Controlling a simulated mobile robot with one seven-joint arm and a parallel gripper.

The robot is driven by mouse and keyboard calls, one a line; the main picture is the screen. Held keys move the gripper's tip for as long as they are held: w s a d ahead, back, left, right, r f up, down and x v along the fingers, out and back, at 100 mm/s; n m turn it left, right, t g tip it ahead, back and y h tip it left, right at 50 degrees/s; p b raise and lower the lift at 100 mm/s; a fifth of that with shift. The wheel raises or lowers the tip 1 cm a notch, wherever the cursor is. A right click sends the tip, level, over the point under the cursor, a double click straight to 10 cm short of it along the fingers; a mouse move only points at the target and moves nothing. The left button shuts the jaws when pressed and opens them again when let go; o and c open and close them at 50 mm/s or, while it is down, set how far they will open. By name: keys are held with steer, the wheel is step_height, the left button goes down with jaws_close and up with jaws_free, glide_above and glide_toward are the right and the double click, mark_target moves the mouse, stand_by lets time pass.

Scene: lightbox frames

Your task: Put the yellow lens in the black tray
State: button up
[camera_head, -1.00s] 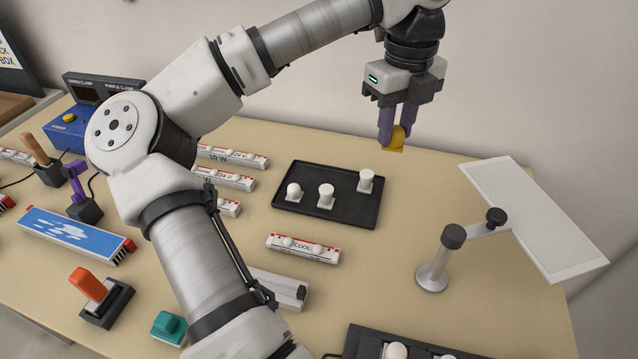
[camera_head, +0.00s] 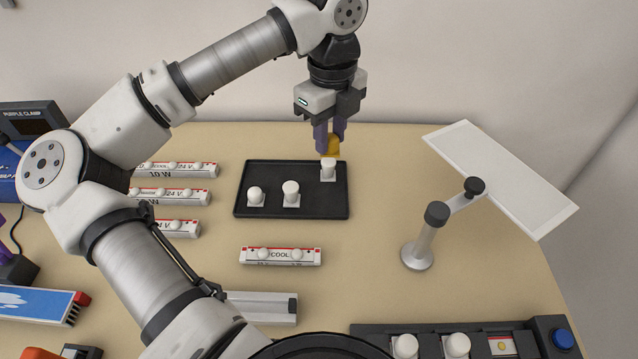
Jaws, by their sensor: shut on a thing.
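My gripper (camera_head: 330,143) points down at the back of the table, with its purple fingers shut on the yellow lens (camera_head: 331,147). The lens shows between and just below the fingertips. In the picture it is right above the white piece at the back right of the black tray (camera_head: 270,208); I cannot tell how high it is or whether it touches. The tray lies flat on the table and holds three white pieces on square bases: a round-topped one (camera_head: 255,194), a cylinder in the middle (camera_head: 291,188) and a cylinder at the back right (camera_head: 328,168).
White light bars (camera_head: 170,196) lie left of the tray, and one marked COOL (camera_head: 280,256) lies in front. A white panel (camera_head: 500,178) on a metal stand (camera_head: 418,256) rises at the right. A black fixture (camera_head: 480,335) is at the front right. The table between is clear.

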steer(key=p, duration=0.2)
glide_above(328, 202)
step_height(328, 202, down, 13)
steer(key=shift+f, duration=0.6)
steer(key=shift+f, duration=0.2)
steer(key=o, duration=0.9)
steer(key=shift+r, duration=0.1)
steer(key=shift+o, duration=0.2)
steer(key=shift+r+p, duration=0.25)
steer(key=shift+p, duration=0.1)
steer(key=shift+r+b, duration=0.4)
step_height(328, 202, up, 11)
steer(key=b, duration=0.2)
steer(key=shift+b, duration=0.3)
